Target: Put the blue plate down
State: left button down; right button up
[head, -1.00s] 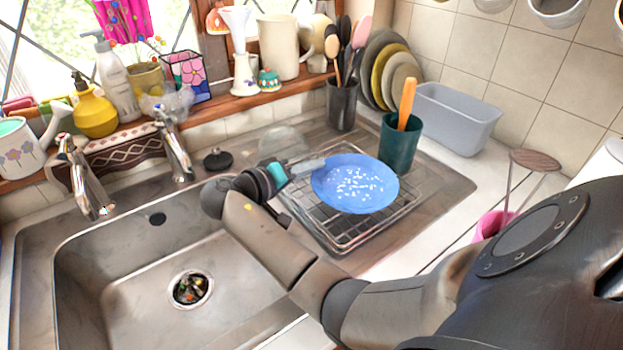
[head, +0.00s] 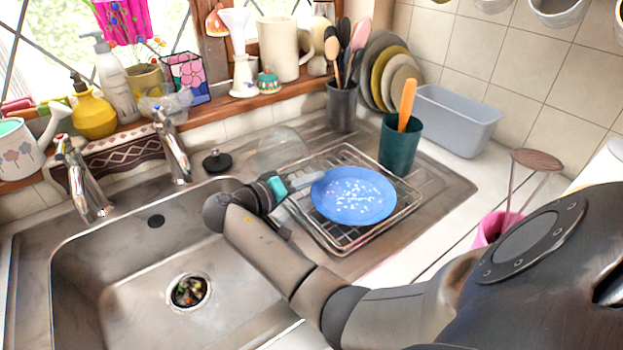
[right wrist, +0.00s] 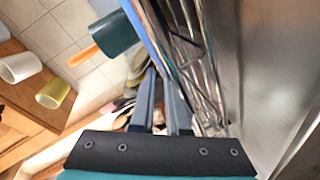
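The blue plate (head: 354,195) with white specks lies nearly flat over the wire rack (head: 405,210) on the drainer, right of the sink. Whether it touches the wires I cannot tell. My right gripper (head: 314,180) reaches in from the left and is shut on the plate's left rim. In the right wrist view the plate (right wrist: 152,32) shows edge-on as a thin blue strip running to the fingertips (right wrist: 160,76), beside the rack's wires (right wrist: 190,50). My left gripper is not in view.
A dark green cup (head: 399,148) with an orange utensil stands just behind the plate. A dark utensil pot (head: 342,106), upright plates (head: 380,75) and a grey tub (head: 455,118) are farther back. A clear dome-like object (head: 281,148) stands near the gripper. The sink (head: 125,285) lies left.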

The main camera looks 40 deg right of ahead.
jog(key=v, duration=1.2)
jog(key=shift+p, duration=0.3)
jog(key=shift+d, duration=0.1)
dwell(0.6)
